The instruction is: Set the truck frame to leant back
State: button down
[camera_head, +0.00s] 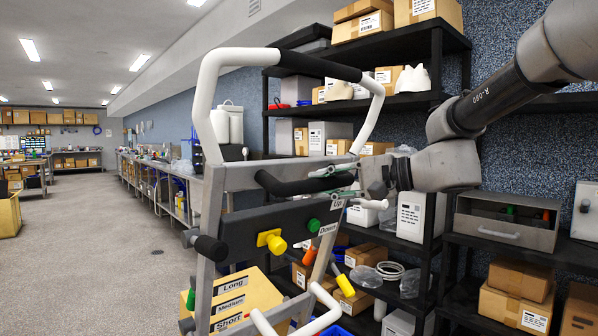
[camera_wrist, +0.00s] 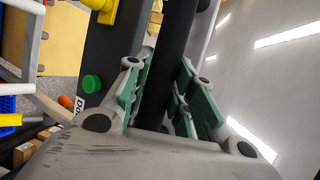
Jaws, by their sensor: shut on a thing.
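The truck frame (camera_head: 207,110) stands close in front of me, with grey metal uprights and a white looped handle with a black sleeve on top. A dark crossplate (camera_head: 262,232) carries a yellow knob (camera_head: 271,241), green buttons and labels "Up" (camera_head: 337,205) and "Down" (camera_head: 328,228). A black grip bar (camera_head: 290,186) runs across the frame above the plate. My gripper (camera_head: 334,178) comes from the right and is shut on this bar near its right end. In the wrist view the bar (camera_wrist: 168,75) lies between the green finger pads. Whether the frame leans is hard to tell.
A black shelving rack (camera_head: 437,80) with boxes stands close behind the frame and my arm. A yellow box (camera_head: 255,290) labelled "Long", "Medium" and "Short" sits behind the lower frame. Open floor (camera_head: 90,240) lies to the left.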

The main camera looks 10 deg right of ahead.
jog(key=s+d+f, duration=0.2)
jog(key=s, duration=0.3)
jog(key=shift+d+f, duration=0.25)
jog(key=shift+d, duration=0.15)
jog(key=c, duration=1.2)
grip_release()
jog(key=shift+s+r, duration=0.1)
jog(key=shift+s, duration=0.05)
jog(key=shift+r, duration=0.1)
